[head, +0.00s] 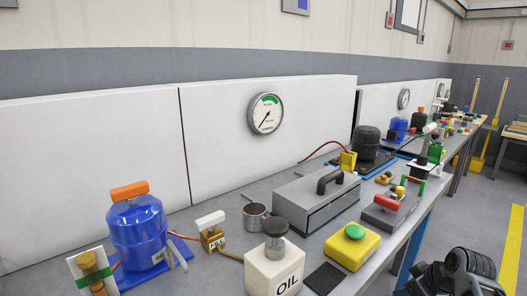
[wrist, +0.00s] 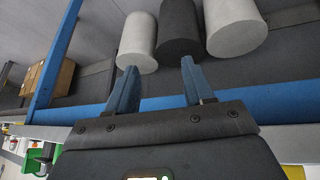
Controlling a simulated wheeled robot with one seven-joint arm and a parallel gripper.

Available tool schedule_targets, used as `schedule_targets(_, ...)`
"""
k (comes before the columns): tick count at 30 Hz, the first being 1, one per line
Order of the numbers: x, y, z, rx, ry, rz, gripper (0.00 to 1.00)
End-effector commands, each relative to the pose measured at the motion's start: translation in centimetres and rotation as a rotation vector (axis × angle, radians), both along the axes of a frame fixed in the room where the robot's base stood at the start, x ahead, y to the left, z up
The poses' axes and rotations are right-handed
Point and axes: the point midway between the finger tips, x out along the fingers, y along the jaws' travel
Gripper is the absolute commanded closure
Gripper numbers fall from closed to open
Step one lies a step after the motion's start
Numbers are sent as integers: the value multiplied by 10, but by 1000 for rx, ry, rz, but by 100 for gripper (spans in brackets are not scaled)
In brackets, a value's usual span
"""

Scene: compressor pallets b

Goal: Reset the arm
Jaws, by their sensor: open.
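My gripper (wrist: 158,78) shows in the wrist view with its two blue-grey fingers apart and nothing between them. Beyond the fingertips are a blue bar (wrist: 225,102) and several large cylinders. In the head view, dark parts of my arm are at the bottom right, beside the workbench (head: 222,284) and past its front edge. The fingertips cannot be made out there.
On the bench stand a blue tank (head: 138,235), a white OIL container (head: 274,268), a yellow box with a green button (head: 352,246) and a grey metal box (head: 316,200). A brown box (wrist: 50,78) shows in the wrist view.

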Motion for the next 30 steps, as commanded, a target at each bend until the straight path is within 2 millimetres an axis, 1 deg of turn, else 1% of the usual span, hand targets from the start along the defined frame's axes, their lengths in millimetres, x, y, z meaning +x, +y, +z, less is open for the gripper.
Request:
schedule_targets(1,-15,13,-19,0,-11,-18,48)
schedule_targets(3,-34,28,-37,-2,-37,-48,48)
schedule_targets(5,-51,40,-51,-3,-60,-73,48)
schedule_targets(6,-62,47,-59,-4,-76,-90,48)
schedule_targets(8,-81,59,-70,-4,-99,-113,48)
schedule_targets(10,-103,72,-80,-2,-128,-139,48)
schedule_targets(14,-147,94,-92,0,-183,-184,48)
schedule_targets(15,-162,101,-94,3,-201,-197,48)
schedule_targets(19,-208,120,-95,11,-259,-234,48)
schedule_targets(23,-256,136,-86,23,-319,-265,48)
schedule_targets(24,-270,141,-82,28,-337,-272,48)
schedule_targets(26,-291,147,-74,36,-367,-285,48)
schedule_targets(30,-340,159,-49,59,-434,-306,48)
